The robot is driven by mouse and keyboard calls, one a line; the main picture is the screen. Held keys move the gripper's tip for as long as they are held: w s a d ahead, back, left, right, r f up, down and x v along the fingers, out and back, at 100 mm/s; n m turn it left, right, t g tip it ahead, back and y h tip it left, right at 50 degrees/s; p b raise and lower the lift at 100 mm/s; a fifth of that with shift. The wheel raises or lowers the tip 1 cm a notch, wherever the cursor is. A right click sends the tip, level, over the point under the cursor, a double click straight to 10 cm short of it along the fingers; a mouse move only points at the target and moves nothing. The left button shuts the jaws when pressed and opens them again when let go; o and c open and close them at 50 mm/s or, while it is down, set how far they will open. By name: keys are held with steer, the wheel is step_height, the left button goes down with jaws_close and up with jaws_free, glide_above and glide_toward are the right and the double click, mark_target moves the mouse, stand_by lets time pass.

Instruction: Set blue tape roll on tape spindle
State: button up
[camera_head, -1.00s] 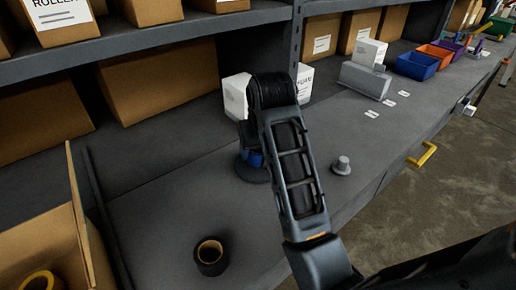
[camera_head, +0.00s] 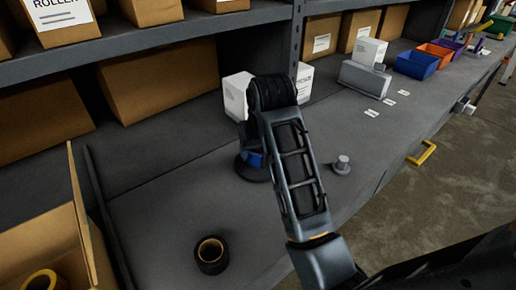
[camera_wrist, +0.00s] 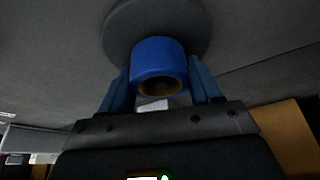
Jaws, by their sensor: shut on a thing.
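The blue tape roll (camera_wrist: 160,62) is between the two fingers of my gripper (camera_wrist: 162,80) in the wrist view, with its brown core showing. My gripper is shut on it. A dark round base (camera_wrist: 200,25) lies right behind the roll; it looks like the tape spindle's base, and any post is hidden by the roll. In the head view, a bit of the blue roll (camera_head: 255,160) shows beside my arm, over the dark round base (camera_head: 253,174). I cannot tell whether the roll touches the base.
A black tape roll (camera_head: 211,255) lies on the bench at front left, near an open cardboard box (camera_head: 50,235). A small grey knob-like part (camera_head: 342,165) stands right of my arm. White boxes (camera_head: 236,94) stand behind it. Coloured bins (camera_head: 416,65) are farther right.

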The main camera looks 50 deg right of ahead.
steer(key=shift+f, duration=0.4)
steer(key=o, duration=0.8)
